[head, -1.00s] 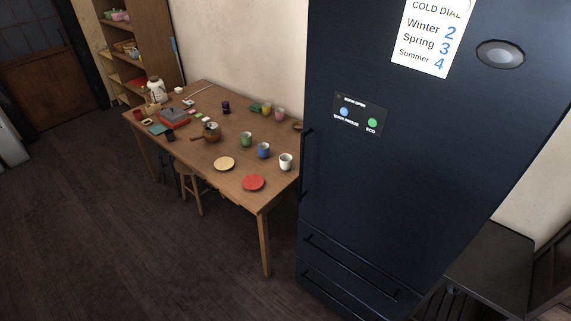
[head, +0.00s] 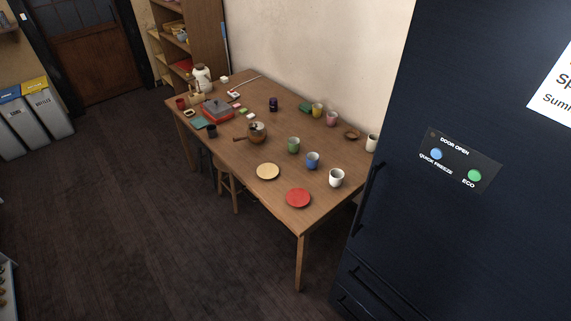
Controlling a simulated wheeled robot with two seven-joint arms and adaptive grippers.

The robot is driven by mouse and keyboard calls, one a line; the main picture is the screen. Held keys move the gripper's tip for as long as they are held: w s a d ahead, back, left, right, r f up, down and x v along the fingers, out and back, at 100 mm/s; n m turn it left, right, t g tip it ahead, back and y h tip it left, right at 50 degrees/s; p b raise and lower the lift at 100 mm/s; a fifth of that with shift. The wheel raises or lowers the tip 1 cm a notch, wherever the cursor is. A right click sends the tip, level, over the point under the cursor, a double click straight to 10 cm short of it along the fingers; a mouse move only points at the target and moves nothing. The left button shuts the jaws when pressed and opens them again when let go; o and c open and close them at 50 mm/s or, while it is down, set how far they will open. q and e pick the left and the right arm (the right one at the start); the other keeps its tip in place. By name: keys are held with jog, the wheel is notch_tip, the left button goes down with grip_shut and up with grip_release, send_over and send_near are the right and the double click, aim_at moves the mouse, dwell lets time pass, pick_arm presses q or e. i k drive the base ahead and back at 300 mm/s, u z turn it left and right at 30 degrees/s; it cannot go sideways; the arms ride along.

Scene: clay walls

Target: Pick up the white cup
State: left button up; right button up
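A white cup (head: 336,178) stands upright on the near right part of the wooden table (head: 257,191), close to a blue cup and a red plate. A second white cup-like vessel (head: 372,143) stands farther back at the table's right end, partly hidden by the fridge edge. Neither of my grippers shows in the head view.
A dark blue fridge (head: 460,240) stands at right, against the table's right end. A red plate (head: 298,198), blue cup (head: 312,160) and green cup (head: 293,145) are near the white cup. A stool (head: 229,188) is under the table. The floor at front left is clear.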

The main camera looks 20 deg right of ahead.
aim_at(337, 176)
jog(key=u, duration=0.3)
jog(key=i, duration=1.35)
jog(key=z, duration=0.55)
jog(key=i, duration=0.85)
jog(key=z, duration=0.85)
